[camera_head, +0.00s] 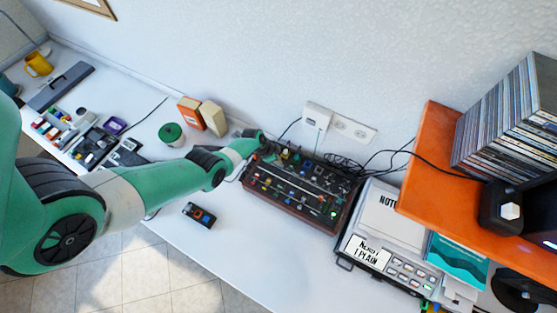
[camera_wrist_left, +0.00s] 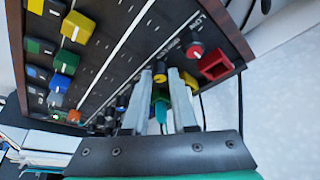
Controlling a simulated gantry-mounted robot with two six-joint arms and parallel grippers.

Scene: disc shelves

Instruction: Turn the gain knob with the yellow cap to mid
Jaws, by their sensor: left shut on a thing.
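The dark mixer-like panel (camera_head: 300,192) with wooden edges stands on the white table against the wall. My left gripper (camera_head: 263,150) is at its back left corner. In the left wrist view its two pale fingers (camera_wrist_left: 166,76) are shut around a small knob with a yellow cap (camera_wrist_left: 160,78), near the panel's edge. The fingers partly hide the knob, and its pointer and scale marks are too small to read. A larger yellow-topped cap (camera_wrist_left: 78,27) sits apart among the coloured sliders. My right gripper is not in view.
A red knob (camera_wrist_left: 195,50) and a red square part (camera_wrist_left: 215,65) sit close beside the fingers. Black cables (camera_head: 345,160) run behind the panel. A green-lidded tub (camera_head: 171,133) stands left, and an orange shelf (camera_head: 430,180) overhangs the right. The table front is mostly clear.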

